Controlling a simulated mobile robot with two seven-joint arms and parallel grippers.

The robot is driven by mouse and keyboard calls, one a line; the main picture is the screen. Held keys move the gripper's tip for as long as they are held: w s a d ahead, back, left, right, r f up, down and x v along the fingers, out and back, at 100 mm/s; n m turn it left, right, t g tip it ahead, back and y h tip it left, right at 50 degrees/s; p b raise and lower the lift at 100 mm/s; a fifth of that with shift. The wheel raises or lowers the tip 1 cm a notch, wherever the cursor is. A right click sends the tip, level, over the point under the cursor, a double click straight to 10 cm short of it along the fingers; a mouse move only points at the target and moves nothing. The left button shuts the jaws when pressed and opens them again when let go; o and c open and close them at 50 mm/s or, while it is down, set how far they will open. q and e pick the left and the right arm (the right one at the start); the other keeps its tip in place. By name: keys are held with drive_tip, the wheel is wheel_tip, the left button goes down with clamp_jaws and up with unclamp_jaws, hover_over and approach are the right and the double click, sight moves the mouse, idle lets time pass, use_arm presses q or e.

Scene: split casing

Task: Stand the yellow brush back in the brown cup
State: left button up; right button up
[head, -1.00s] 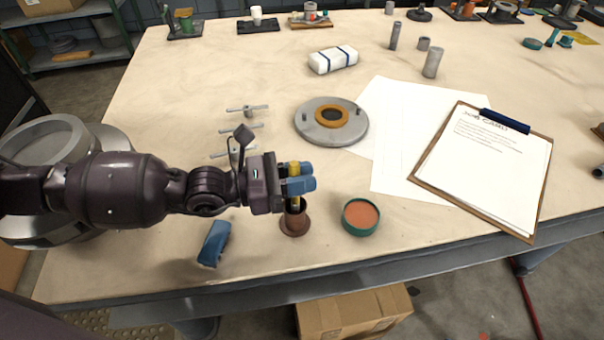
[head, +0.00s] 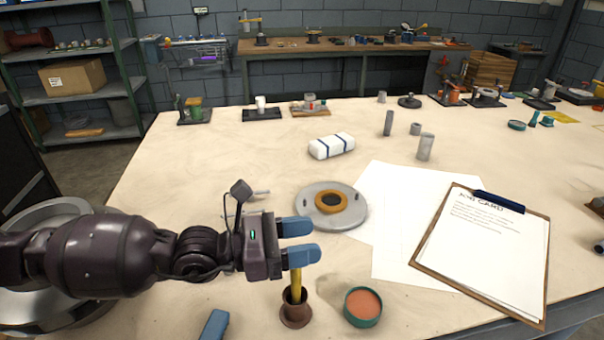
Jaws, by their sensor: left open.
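The brown cup (head: 295,318) stands on the table near its front edge. The yellow brush (head: 296,283) stands upright in the cup, its lower end inside the cup and its upper end partly hidden by my left gripper. My left gripper (head: 306,241) has blue fingertips and is open. It is above the cup, level with the top of the brush; I cannot tell whether a finger touches it. My right gripper is not in view.
A green-rimmed dish (head: 363,306) with orange contents stands right of the cup. A blue object (head: 214,325) lies to the left. A round grey flange (head: 318,217), papers (head: 396,256) and a clipboard (head: 535,262) lie behind and to the right.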

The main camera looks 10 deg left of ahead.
use_arm(q)
wheel_tip(320, 180, up, 13)
drive_tip(key=p, duration=0.3)
idle(0.7)
